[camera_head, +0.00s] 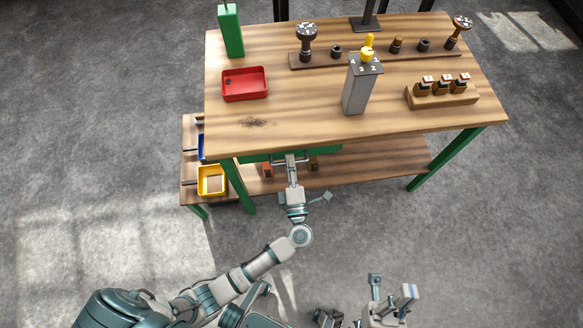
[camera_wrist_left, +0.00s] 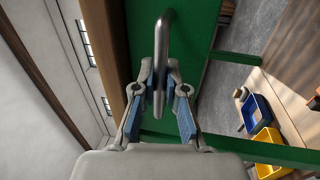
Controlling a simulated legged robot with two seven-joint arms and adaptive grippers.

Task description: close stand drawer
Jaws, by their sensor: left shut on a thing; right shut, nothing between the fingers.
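The green drawer (camera_head: 325,152) shows as a narrow strip under the front edge of the wooden table; the tabletop hides most of it, and I cannot tell how far it stands out. In the left wrist view its green front (camera_wrist_left: 205,25) carries a curved grey metal handle (camera_wrist_left: 164,45). My left gripper (camera_head: 290,160) reaches under the table edge to the drawer. Its blue-padded fingers (camera_wrist_left: 160,100) sit on both sides of the handle, shut on it. My right gripper (camera_head: 392,292) is low in the head view, away from the table, shut and empty.
The wooden tabletop (camera_head: 300,118) holds a red tray (camera_head: 245,84), a grey numbered block (camera_head: 358,92) and a bottle rack (camera_head: 442,96). A side shelf holds a yellow bin (camera_head: 203,181) and a blue bin (camera_head: 202,149). A green table leg (camera_head: 239,188) stands left of my left gripper.

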